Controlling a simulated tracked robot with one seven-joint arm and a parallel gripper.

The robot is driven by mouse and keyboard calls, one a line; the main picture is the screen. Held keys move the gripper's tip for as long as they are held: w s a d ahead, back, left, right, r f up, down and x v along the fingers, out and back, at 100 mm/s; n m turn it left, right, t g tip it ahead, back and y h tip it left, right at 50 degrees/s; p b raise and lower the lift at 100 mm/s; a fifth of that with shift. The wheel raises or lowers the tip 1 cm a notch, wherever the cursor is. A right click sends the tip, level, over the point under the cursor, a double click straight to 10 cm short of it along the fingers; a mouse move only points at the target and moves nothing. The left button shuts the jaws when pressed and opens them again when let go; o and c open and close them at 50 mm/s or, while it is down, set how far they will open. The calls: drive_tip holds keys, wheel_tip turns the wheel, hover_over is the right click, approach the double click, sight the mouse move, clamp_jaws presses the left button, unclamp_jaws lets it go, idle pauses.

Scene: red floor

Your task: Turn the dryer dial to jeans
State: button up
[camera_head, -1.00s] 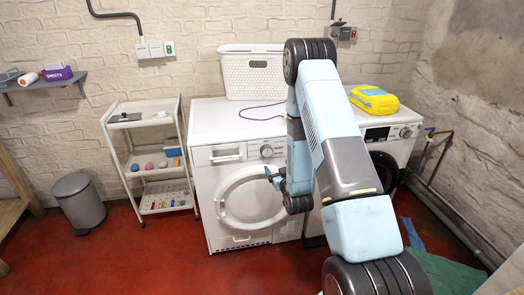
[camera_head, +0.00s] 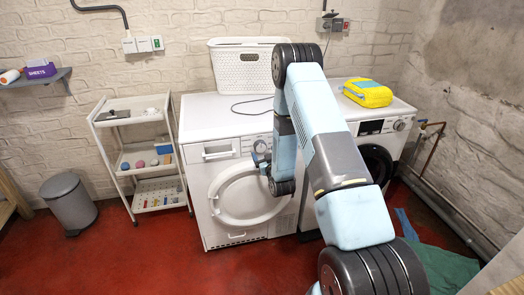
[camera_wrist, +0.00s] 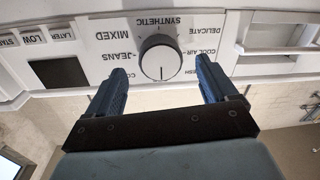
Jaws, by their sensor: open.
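The dryer (camera_head: 222,190) is the white front-loader with a round door, left of my arm in the head view. Its dial (camera_wrist: 160,60) is a round silver-and-black knob in the wrist view, where the panel appears upside down. The "JEANS" label (camera_wrist: 117,57) lies just left of the dial, with "MIXED" and "SYNTHETIC" above it. My gripper (camera_wrist: 160,74) is open, with one blue finger on either side of the dial; contact cannot be told. In the head view the dial (camera_head: 260,146) is just above my gripper.
A second white machine (camera_head: 390,140) stands right of the dryer with a yellow package (camera_head: 368,96) on top. A white basket (camera_head: 240,70) sits on the dryer. A shelf cart (camera_head: 110,160) and grey bin (camera_head: 68,200) stand left. Red floor in front is clear.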

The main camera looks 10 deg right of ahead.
sight(261, 149)
drive_tip(key=shift+w+a, duration=0.15)
drive_tip(key=shift+w, duration=1.75)
drive_tip(key=c, duration=1.1)
